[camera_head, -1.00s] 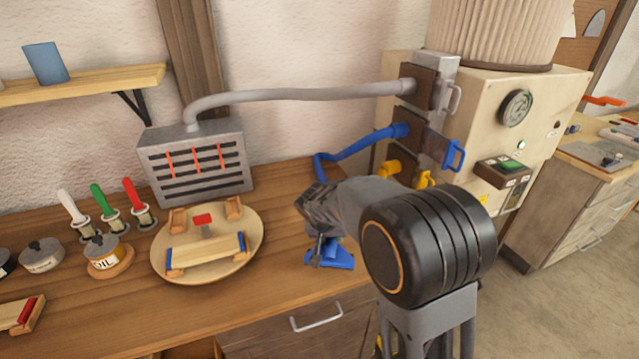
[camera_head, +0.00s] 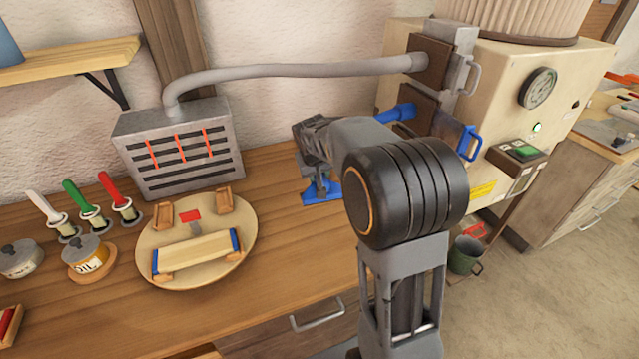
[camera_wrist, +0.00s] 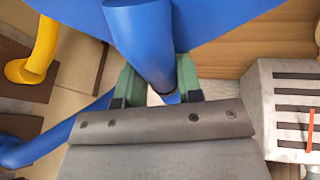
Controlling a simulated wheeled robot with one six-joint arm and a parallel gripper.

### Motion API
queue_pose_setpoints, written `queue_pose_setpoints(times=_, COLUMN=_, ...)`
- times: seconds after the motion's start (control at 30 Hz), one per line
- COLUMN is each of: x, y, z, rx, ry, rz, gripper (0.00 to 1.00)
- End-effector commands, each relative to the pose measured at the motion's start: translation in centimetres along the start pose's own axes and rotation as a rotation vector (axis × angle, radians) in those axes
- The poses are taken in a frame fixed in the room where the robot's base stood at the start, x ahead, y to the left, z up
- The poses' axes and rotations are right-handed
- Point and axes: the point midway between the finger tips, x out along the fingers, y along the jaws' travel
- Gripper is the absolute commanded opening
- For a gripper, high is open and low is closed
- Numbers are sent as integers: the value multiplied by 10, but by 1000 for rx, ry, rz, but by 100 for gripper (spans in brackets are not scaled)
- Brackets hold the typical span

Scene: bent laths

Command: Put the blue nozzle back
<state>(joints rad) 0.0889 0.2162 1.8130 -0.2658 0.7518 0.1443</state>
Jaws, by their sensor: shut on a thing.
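My gripper (camera_head: 318,172) is shut on the blue nozzle (camera_head: 321,192), behind the turntable and to its right. In the head view only the nozzle's blue foot shows clearly below the jaws; my wrist hides part of it. In the wrist view, green pads grip the round blue tube of the nozzle (camera_wrist: 142,45), and its wide flat blue part spans the top. The blue hose (camera_head: 402,112) leaves the machine's middle port and runs behind my arm; a blue hose also shows at the left of the wrist view (camera_wrist: 35,150). Whether the nozzle touches the bench is unclear.
A grey slotted box (camera_head: 178,150) stands against the wall, with a grey hose (camera_head: 290,72) to the machine (camera_head: 570,65). A round wooden turntable (camera_head: 150,235) bears a lath. Oil tins and coloured-handled tools stand left. A yellow pipe (camera_wrist: 42,50) shows in the wrist view.

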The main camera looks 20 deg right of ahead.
Motion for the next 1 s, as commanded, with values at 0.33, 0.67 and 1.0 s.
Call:
queue_pose_setpoints(times=0.33, x=8, y=28, z=-37, rx=-96, ry=36, rz=-28, gripper=15)
queue_pose_setpoints(times=0.67, x=74, y=30, z=-90, rx=-98, ry=35, rz=-28, gripper=15)
queue_pose_setpoints(times=1.0, x=121, y=27, z=-105, rx=-97, ry=39, rz=-27, gripper=15)
